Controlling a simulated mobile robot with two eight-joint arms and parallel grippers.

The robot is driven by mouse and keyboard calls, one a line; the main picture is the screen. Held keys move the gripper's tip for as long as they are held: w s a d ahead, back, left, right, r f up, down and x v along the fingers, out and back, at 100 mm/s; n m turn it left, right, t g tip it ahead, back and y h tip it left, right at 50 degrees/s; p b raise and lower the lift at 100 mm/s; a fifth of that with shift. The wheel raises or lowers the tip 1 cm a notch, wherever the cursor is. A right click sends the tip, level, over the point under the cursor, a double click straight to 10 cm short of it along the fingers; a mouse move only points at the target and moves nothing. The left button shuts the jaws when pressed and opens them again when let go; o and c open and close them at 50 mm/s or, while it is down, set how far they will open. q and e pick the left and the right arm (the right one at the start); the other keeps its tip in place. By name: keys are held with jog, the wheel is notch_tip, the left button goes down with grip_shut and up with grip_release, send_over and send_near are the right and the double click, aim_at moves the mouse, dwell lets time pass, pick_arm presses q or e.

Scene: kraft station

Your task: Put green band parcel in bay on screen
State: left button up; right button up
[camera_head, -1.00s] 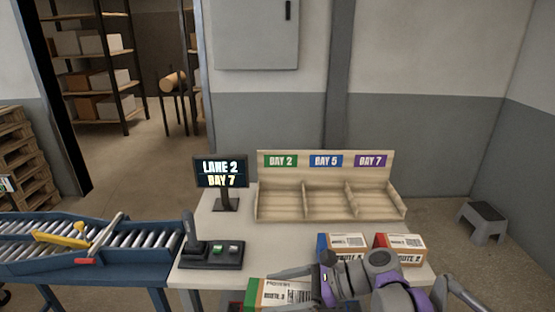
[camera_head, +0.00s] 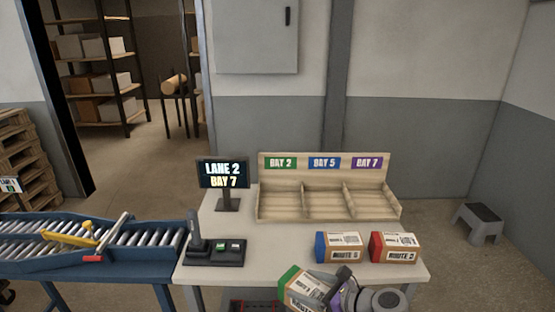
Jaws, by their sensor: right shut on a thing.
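The green band parcel (camera_head: 300,289), a brown box with a green end and a white label, is tilted at the table's front edge. My right gripper (camera_head: 338,288) is shut on its right part; the fingers are partly hidden. The screen (camera_head: 223,173) reads "LANE 2" and "BAY 7". The wooden bay rack (camera_head: 325,217) stands at the back of the table with three empty compartments. Its signs are a green Bay 2 (camera_head: 281,162), a blue Bay 5 (camera_head: 325,162) and a purple Bay 7 (camera_head: 368,162), the rightmost. My left gripper is not in view.
A blue band parcel (camera_head: 345,247) and a red band parcel (camera_head: 397,248) sit on the table (camera_head: 270,240) between my right gripper and the rack. A roller conveyor (camera_head: 140,240) adjoins the table. A dark red crate (camera_head: 250,306) shows below.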

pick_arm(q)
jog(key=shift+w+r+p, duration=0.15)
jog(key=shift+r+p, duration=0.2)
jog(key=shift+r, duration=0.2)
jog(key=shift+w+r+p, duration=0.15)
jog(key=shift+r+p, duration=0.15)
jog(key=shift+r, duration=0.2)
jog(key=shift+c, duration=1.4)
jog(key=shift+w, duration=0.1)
pick_arm(e)
jog(key=w+d+m+t+h, duration=0.2)
jog(key=d+m+h, duration=0.1)
jog(key=d, duration=0.2)
jog(key=w+d+f+m+t+h, duration=0.1)
jog(key=w+d+m+t+h, duration=0.1)
jog(key=d, duration=0.3)
jog(key=shift+d+f+m+h, duration=0.2)
jog(key=shift+m+h, duration=0.4)
jog(key=shift+m, duration=0.1)
